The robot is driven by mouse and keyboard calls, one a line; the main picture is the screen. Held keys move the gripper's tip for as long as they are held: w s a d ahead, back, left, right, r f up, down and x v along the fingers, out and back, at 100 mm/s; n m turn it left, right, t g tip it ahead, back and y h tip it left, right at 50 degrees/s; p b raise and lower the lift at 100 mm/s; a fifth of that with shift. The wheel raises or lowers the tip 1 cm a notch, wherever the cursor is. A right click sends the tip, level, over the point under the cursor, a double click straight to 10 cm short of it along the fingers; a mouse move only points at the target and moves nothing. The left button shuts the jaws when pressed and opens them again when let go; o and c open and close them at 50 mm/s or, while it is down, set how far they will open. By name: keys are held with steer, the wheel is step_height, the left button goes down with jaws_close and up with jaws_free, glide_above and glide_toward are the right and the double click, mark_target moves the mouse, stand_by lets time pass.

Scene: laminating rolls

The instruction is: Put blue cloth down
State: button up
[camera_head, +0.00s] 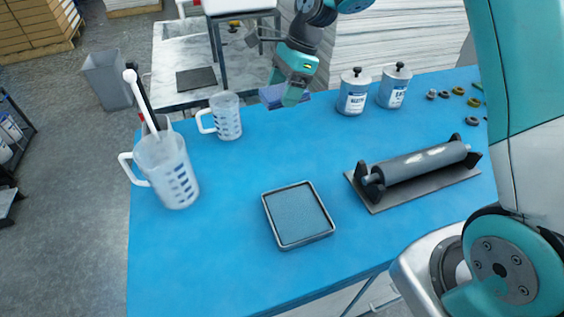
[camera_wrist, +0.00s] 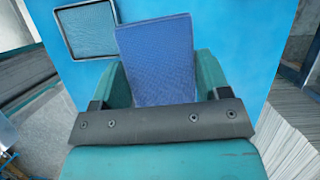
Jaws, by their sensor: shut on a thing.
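My gripper (camera_head: 291,95) is at the far side of the blue table, above its back edge. It is shut on a blue cloth (camera_head: 272,97), which shows as a flat blue piece at the fingertips. In the wrist view the cloth (camera_wrist: 156,58) stands out between the two teal fingers of my gripper (camera_wrist: 160,80). The cloth appears held clear of the table. A square tray (camera_head: 297,214) with a grey-blue textured inside lies near the middle front of the table.
A large jug (camera_head: 167,170) with a white-handled tool and a smaller jug (camera_head: 226,117) stand at the left. Two labelled cans (camera_head: 353,92) (camera_head: 394,86) stand at the back. A roller on a stand (camera_head: 415,166) lies at the right. Blue table (camera_head: 235,170) between them is clear.

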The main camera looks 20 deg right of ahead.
mark_target(281, 162)
steer(key=shift+f, duration=0.1)
step_height(281, 162, down, 19)
steer(key=p, duration=0.3)
steer(key=shift+f, duration=0.3)
steer(key=shift+f, duration=0.55)
steer(key=shift+s, duration=0.1)
